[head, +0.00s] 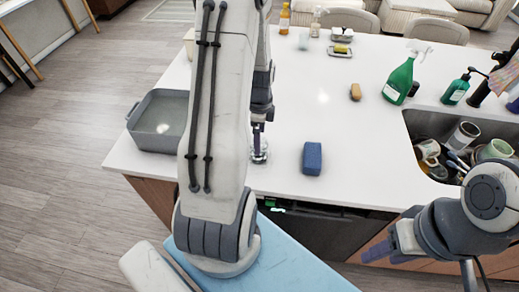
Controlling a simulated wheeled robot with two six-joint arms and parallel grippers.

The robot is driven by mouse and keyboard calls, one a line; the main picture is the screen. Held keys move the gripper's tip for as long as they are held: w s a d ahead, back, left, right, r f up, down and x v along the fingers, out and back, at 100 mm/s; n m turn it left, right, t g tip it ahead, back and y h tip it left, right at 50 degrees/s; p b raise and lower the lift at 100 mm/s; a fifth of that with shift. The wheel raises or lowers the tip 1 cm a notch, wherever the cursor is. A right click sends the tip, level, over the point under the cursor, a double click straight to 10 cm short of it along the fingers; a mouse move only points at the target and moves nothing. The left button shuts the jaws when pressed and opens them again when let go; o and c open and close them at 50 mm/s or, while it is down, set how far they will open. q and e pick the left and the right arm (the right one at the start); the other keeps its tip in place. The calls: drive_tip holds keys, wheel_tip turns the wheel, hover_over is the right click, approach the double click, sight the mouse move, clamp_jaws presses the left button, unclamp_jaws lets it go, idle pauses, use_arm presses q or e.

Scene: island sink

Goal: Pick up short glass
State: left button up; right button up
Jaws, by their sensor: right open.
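The short glass (260,153) is small and clear. It stands on the white island counter (330,75) near the front left in the head view, partly hidden by my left arm. My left gripper (258,132) points down right over the glass, with its fingertips at or just above it. Part of this gripper is hidden behind my arm, so I cannot tell whether it grips the glass. My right gripper (378,252) is open and empty at the lower right, in front of the counter and away from the glass.
A blue sponge (312,158) lies just right of the glass. A grey tub (160,120) stands at the left counter edge. A green spray bottle (399,80), a soap bottle (455,90) and a sink (432,122) with dishes are at the right. The counter's middle is mostly clear.

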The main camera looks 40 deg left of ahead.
use_arm(q)
drive_tip(key=f+p, duration=0.2)
drive_tip(key=f, duration=0.3)
drive_tip(key=shift+s, duration=0.2)
drive_tip(key=shift+f, duration=0.65)
drive_tip(key=c, duration=1.4)
drive_tip(key=shift+r, duration=0.1)
drive_tip(key=shift+c, duration=0.2)
